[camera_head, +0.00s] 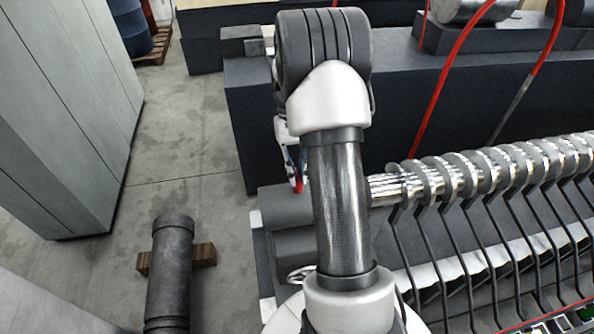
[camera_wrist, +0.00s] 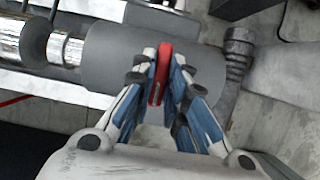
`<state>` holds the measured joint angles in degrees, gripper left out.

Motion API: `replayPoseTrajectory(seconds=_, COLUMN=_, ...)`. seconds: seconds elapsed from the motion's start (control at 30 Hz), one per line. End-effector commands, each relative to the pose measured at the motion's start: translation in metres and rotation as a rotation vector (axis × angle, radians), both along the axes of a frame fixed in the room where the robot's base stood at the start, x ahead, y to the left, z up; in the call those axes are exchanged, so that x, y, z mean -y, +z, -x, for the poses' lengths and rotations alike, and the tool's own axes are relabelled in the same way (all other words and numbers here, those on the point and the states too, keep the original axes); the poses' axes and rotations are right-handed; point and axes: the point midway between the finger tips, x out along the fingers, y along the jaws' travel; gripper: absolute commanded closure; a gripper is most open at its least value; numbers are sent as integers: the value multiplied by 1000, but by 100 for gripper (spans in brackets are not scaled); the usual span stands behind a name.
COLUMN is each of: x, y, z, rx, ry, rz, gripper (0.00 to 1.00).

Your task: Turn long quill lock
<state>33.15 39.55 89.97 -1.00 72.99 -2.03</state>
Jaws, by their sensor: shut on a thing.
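The long quill lock is a red lever (camera_wrist: 164,62) on the grey cylindrical housing (camera_wrist: 108,52), seen in the middle of the wrist view. My gripper (camera_wrist: 163,70) has its blue and white fingers on both sides of the lever, shut on it. In the head view, my gripper (camera_head: 289,150) is mostly hidden behind my arm. A red tip of the lever (camera_head: 298,187) shows just below it, above the grey housing (camera_head: 285,235). The lever's base is partly hidden by the fingers in the wrist view.
A shiny spindle with grey rings (camera_head: 480,172) and bent black rods runs right from the housing. A handwheel (camera_head: 300,274) sits low on the housing. A dark pipe (camera_head: 170,270) rests on wood at left. Grey cabinets (camera_head: 65,110) stand far left; bare floor (camera_head: 195,150) lies between.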

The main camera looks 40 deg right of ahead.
Motion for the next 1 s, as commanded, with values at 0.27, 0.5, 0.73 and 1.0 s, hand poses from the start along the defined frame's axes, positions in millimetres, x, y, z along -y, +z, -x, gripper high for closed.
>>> replayPoseTrajectory(seconds=0.27, x=0, y=0, z=0, rx=1, ry=2, rz=1, gripper=80)
replayPoseTrajectory(seconds=0.5, x=0, y=0, z=0, rx=1, ry=1, rz=0, gripper=67)
replayPoseTrajectory(seconds=0.73, x=0, y=0, z=0, rx=1, ry=0, rz=1, gripper=67)
replayPoseTrajectory(seconds=1.0, x=6, y=25, z=-10, rx=5, ry=0, rz=3, gripper=67)
